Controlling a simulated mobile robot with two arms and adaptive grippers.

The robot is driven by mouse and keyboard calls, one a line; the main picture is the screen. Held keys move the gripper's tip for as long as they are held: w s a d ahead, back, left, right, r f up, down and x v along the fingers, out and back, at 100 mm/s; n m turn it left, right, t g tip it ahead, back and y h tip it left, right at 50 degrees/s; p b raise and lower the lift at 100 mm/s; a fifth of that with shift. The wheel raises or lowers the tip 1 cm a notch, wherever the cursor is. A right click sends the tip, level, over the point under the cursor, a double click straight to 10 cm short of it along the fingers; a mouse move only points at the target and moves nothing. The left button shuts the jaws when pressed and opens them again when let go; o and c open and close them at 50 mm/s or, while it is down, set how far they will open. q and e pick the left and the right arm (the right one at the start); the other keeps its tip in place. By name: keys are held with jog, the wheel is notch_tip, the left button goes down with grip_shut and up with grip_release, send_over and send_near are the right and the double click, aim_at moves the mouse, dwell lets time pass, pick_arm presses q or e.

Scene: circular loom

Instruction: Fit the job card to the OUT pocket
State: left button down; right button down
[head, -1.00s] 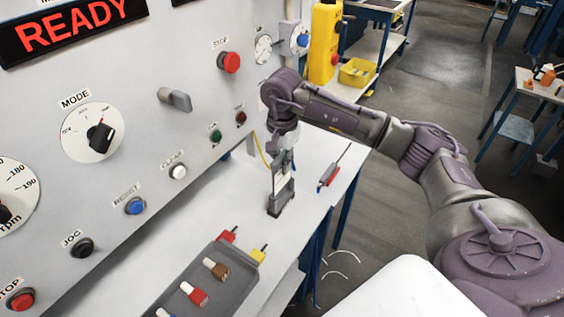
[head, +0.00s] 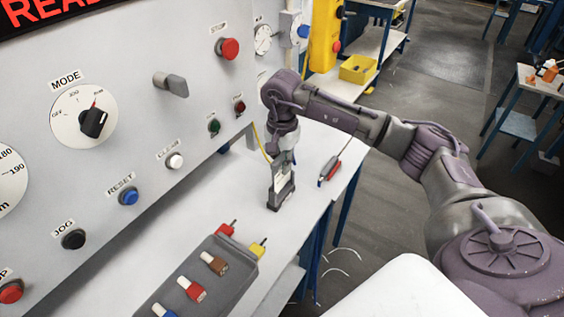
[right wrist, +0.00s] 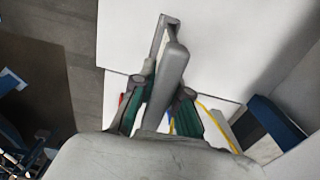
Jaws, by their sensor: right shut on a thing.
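My right gripper (head: 284,160) points down over a small dark upright holder (head: 273,206) on the white bench top. A pale job card (head: 281,178) shows in the holder, just under the fingers. The gripper is shut on what looks like this card. In the right wrist view the two green-padded fingers (right wrist: 157,108) close around a grey upright piece (right wrist: 172,75), with a thin grey frame beyond it. I cannot tell whether the card is clear of the holder. No OUT label is readable. My left gripper is not in view.
The control panel (head: 140,130) with knobs and buttons stands left of the gripper. A grey tray (head: 232,275) with several coloured plugs lies in front. A red-handled tool (head: 330,168) lies right of the holder, near the bench edge. Bare bench lies between tray and holder.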

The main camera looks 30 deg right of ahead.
jog(key=shift+f+b, duration=0.55)
jog(key=shift+f, duration=0.2)
jog(key=c, duration=1.1)
grip_release()
jog(key=shift+r, duration=0.1)
notch_tip(320, 180, up, 12)
